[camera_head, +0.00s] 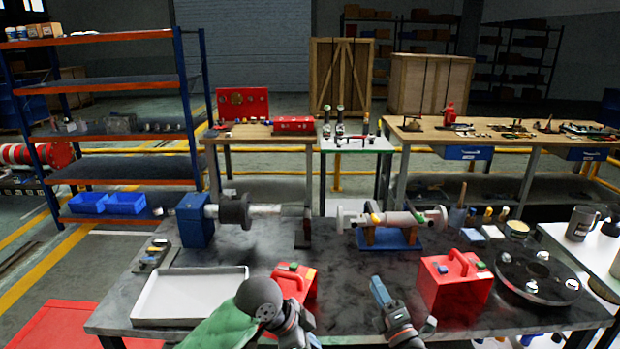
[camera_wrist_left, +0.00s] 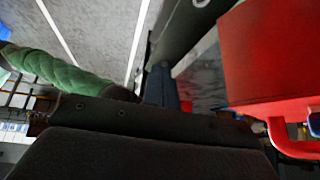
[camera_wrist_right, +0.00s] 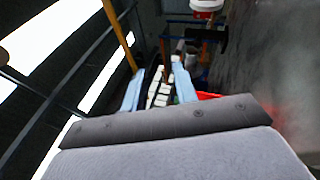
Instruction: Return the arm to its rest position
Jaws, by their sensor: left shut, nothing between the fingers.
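My right gripper (camera_head: 380,290) is above the front edge of the dark workbench (camera_head: 350,272), between two red boxes. In the right wrist view its two pale blue fingers (camera_wrist_right: 158,88) stand apart with nothing held between them. My left arm, with a green sleeve and a black round joint, is at the front left of the bench. Its gripper is hard to make out in the head view. In the left wrist view its blue-grey fingers (camera_wrist_left: 165,88) are together and empty, beside a red box (camera_wrist_left: 275,55).
A white tray (camera_head: 190,318) lies left of my left arm. A red box (camera_head: 455,285) and a round black plate (camera_head: 537,278) are to the right. Another red box (camera_head: 295,282) stands close to my left arm. A shaft on a blue stand (camera_head: 388,238) is farther back.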

